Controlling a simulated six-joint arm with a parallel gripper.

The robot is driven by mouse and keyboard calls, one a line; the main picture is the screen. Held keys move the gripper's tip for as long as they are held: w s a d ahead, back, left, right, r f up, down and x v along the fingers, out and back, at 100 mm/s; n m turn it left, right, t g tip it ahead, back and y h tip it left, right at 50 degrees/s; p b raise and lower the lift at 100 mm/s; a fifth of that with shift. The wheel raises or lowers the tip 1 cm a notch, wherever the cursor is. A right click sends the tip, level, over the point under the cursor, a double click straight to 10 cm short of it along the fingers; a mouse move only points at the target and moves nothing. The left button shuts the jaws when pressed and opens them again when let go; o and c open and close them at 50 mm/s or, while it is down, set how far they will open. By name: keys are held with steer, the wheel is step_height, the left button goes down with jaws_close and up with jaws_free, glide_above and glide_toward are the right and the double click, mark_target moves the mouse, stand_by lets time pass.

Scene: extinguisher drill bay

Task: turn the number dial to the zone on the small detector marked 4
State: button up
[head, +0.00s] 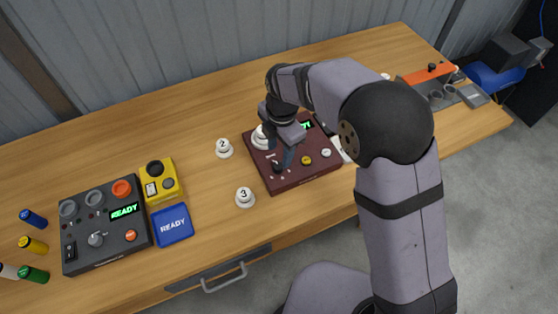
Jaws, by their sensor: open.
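A maroon control panel (318,172) with a lit green display (306,125), a yellow button (306,160) and a white button (326,153) sits mid-table. My gripper (280,162) is open and points down over the panel's left part. A dark knob, seemingly the number dial (277,168), is at its fingertips; its pointer setting cannot be read, nor whether the fingers touch it. Small white detectors marked 2 (223,148) and 3 (245,197) stand left of the panel. A white round piece (260,139) is partly hidden by my gripper. No detector marked 4 can be made out.
Coloured cylinders (33,247) lie at the far left. An orange-topped device (428,75) is at back right. My arm covers table right of the panel.

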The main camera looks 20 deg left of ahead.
mark_target(279, 165)
steer(key=shift+a+f+p, duration=0.1)
steer(key=shift+f+p, duration=0.8)
steer(key=shift+f, duration=2.35)
steer(key=shift+c, duration=0.2)
steer(key=c, duration=1)
